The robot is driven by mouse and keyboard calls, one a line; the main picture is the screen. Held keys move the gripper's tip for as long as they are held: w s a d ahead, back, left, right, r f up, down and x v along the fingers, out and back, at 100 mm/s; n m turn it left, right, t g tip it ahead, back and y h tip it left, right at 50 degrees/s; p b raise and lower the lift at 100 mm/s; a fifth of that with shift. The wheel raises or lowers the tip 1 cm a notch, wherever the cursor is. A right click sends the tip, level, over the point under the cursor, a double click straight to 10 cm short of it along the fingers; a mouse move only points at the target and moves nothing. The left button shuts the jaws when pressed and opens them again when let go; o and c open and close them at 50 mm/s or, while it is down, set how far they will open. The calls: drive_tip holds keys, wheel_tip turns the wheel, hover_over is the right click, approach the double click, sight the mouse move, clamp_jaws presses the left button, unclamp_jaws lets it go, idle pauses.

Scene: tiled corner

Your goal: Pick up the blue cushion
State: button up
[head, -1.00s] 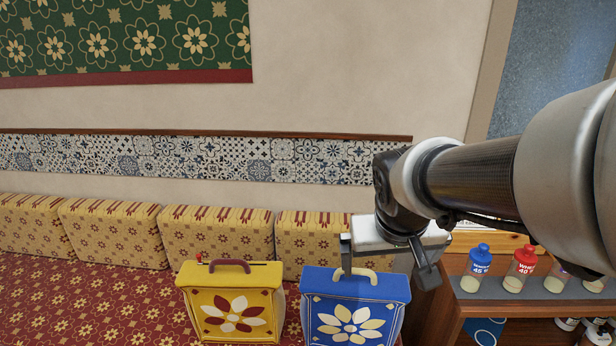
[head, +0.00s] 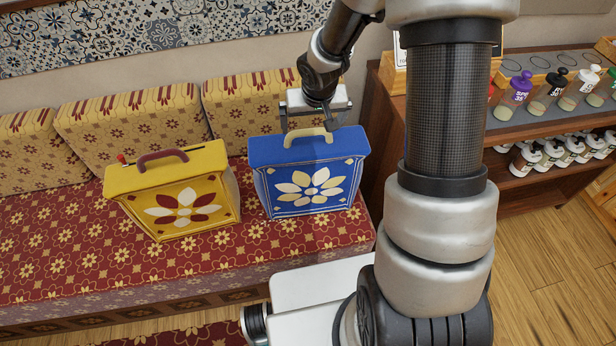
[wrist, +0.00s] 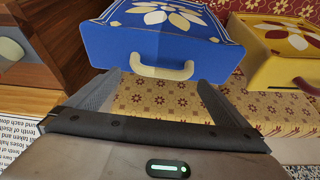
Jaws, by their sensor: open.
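The blue cushion (head: 270,170) stands upright on the red patterned bench, boxy, with a cream flower on its front and a cream handle (head: 307,137) on top. My gripper (head: 306,118) is open and empty, pointing down just above the handle. In the wrist view, the blue cushion (wrist: 130,42) fills the upper middle. Its handle (wrist: 162,71) shows between the spread fingers of my gripper (wrist: 158,84), at about the level of their tips. I cannot tell whether a finger touches it.
A yellow cushion (head: 130,182) with a brown handle stands close on the left. Patterned back cushions (head: 240,108) line the wall behind. A wooden shelf (head: 525,120) with several bottles stands at the right. The bench front (head: 150,280) is clear.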

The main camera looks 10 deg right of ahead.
sight(309, 130)
drive_tip(key=x, duration=0.7)
drive_tip(key=shift+w+a+f+b, duration=0.2)
drive_tip(key=shift+w+b, duration=0.15)
drive_tip(key=shift+w, duration=0.2)
drive_tip(key=c, duration=1.8)
drive_tip(key=shift+r, duration=0.15)
drive_tip(key=shift+c, duration=0.5)
